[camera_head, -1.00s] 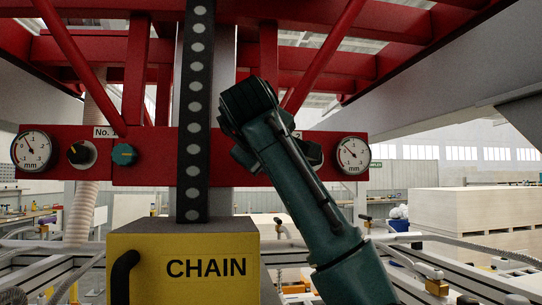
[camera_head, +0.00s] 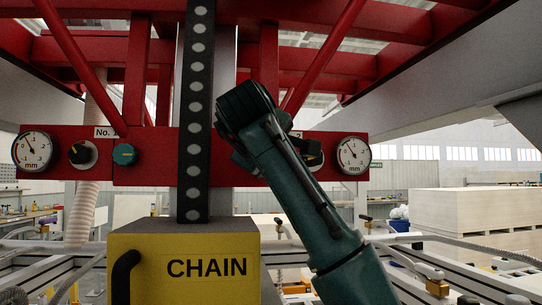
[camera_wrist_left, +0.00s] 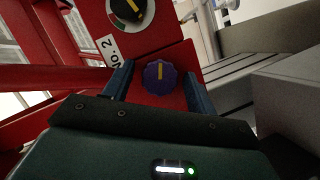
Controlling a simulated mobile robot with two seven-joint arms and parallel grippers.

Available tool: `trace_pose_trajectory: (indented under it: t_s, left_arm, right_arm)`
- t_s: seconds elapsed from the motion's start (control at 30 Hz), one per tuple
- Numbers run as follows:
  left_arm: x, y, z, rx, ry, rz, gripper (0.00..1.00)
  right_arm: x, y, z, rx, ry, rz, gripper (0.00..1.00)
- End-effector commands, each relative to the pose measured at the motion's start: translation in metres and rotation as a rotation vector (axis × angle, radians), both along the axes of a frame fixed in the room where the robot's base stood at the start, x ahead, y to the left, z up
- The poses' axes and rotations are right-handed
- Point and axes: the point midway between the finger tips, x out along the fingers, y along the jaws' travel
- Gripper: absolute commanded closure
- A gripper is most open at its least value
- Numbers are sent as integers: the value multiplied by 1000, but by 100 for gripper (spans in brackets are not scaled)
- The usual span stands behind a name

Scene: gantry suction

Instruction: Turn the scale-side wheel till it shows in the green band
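In the left wrist view a purple knob (camera_wrist_left: 159,77) with a yellow mark sits on the red panel marked No. 2. My left gripper (camera_wrist_left: 158,88) has its two blue fingers apart, one on each side of this knob, with red panel showing between. Beyond it is a black wheel (camera_wrist_left: 127,10) with a yellow pointer on a pale scale ring with a green part; it is cut by the frame's top. In the head view my arm's gripper end (camera_head: 245,108) covers much of the No. 2 controls; part of the black wheel (camera_head: 312,153) shows beside it. My right gripper is not in view.
A round mm gauge (camera_head: 353,155) is right of the wheel. At left are another gauge (camera_head: 33,151), a black wheel (camera_head: 83,153) and a teal knob (camera_head: 124,154). A yellow CHAIN box (camera_head: 190,265) and a black strip (camera_head: 194,110) stand in the middle.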

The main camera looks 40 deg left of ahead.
Motion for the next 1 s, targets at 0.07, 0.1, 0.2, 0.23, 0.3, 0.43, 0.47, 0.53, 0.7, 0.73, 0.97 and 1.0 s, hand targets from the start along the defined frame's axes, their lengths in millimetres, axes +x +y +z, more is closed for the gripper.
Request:
trace_pose_trajectory:
  t_s: [0.07,0.1,0.2,0.23,0.3,0.43,0.47,0.53,0.7,0.73,0.97,1.0]
  left_arm:
    - [0,0,0,0,0,0,41]
    - [0,0,0,0,0,0,41]
    - [0,0,0,1,1,0,41]
    - [0,0,0,1,1,0,41]
    - [-2,-1,0,1,0,-1,41]
    - [-14,-9,3,2,-3,-1,41]
    - [-19,-12,4,2,-3,-1,41]
    - [-31,-20,6,3,-5,-1,41]
    - [-64,-41,14,2,-5,-1,41]
    - [-69,-44,16,2,-6,-2,41]
    - [-100,-63,25,2,-2,-1,41]
    - [-103,-65,26,2,-1,-1,41]
  right_arm:
    - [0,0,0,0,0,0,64]
    - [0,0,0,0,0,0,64]
    - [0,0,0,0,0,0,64]
    - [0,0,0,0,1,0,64]
    - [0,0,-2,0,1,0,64]
    - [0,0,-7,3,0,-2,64]
    - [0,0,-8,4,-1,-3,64]
    - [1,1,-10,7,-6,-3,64]
    - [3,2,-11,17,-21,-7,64]
    - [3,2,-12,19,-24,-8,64]
    - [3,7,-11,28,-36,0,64]
    - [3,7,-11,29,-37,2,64]
